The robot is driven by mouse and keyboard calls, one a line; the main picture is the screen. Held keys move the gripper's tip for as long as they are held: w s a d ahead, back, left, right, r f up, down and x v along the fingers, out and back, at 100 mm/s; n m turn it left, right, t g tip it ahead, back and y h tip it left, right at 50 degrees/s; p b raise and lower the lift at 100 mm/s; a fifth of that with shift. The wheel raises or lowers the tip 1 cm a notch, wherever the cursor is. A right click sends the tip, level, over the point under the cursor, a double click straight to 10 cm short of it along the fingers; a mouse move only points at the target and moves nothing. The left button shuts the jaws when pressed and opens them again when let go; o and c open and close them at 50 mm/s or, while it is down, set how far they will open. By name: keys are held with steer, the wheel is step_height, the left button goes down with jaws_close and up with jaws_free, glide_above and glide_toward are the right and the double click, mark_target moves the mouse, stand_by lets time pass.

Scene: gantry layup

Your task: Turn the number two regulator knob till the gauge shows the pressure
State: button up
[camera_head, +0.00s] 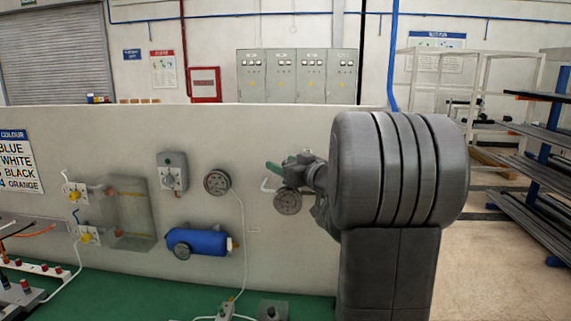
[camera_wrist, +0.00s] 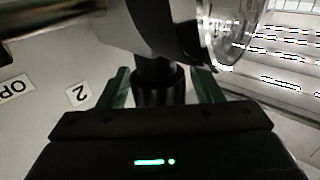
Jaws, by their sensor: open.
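My gripper (camera_wrist: 165,88) is open, with its green fingers on either side of a black ribbed knob (camera_wrist: 160,88) and a gap showing on both sides. The knob is under a grey regulator body (camera_wrist: 165,25), beside a label marked 2 (camera_wrist: 78,94). The clear edge of a round gauge (camera_wrist: 232,32) shows at upper right, its dial turned away. In the head view my gripper (camera_head: 280,164) is at the panel's right part, with a round gauge (camera_head: 288,201) just below it. The reading is too small to tell, and the knob cannot be made out there.
The pale upright panel (camera_head: 280,245) also carries another round gauge (camera_head: 217,182), a grey box with a dial (camera_head: 172,172), a blue cylinder (camera_head: 200,241) and yellow-handled valves (camera_head: 76,194). A label reading OP (camera_wrist: 15,88) is partly cut off. Racks with long bars (camera_head: 540,150) stand at right.

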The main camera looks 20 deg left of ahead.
steer(key=shift+c, duration=0.3)
steer(key=c, duration=0.9)
